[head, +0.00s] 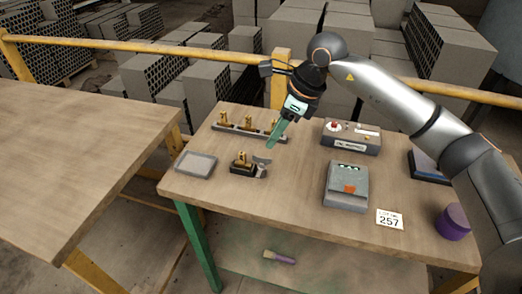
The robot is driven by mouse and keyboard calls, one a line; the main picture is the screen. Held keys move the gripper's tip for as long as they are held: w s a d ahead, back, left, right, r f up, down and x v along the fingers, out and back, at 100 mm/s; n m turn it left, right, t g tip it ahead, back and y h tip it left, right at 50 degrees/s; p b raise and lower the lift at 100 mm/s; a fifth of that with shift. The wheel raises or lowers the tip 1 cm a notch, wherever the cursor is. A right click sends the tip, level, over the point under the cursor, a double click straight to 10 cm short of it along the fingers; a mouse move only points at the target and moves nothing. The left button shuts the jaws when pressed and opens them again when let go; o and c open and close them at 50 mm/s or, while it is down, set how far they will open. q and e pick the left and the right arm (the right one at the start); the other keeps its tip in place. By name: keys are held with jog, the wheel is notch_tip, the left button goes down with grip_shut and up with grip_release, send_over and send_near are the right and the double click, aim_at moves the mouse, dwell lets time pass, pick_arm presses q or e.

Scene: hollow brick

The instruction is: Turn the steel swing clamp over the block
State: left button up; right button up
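A small dark block (243,170) with brass-coloured parts on top sits on the right-hand wooden table, left of its middle. A grey steel swing clamp (262,160) shows at the block's right end, its flat arm pointing out to the right rather than over the brass parts. My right gripper (270,146), with green fingers, reaches down from the upper right. Its tips are just above the clamp arm; whether they touch it I cannot tell. The fingers overlap in this view, so their opening is hidden. My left gripper is not in view.
A rail with several brass pieces (247,130) lies behind the block, and a grey tray (195,164) to its left. Grey boxes (351,137) (346,187), a 257 card (390,219) and a purple cylinder (453,222) stand right. The table front is clear.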

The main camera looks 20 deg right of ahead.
aim_at(260, 166)
jog(key=p+x, duration=0.1)
jog(key=x, duration=0.7)
jog(key=shift+w+a+f, duration=0.1)
jog(key=shift+w+f, duration=0.1)
grip_shut()
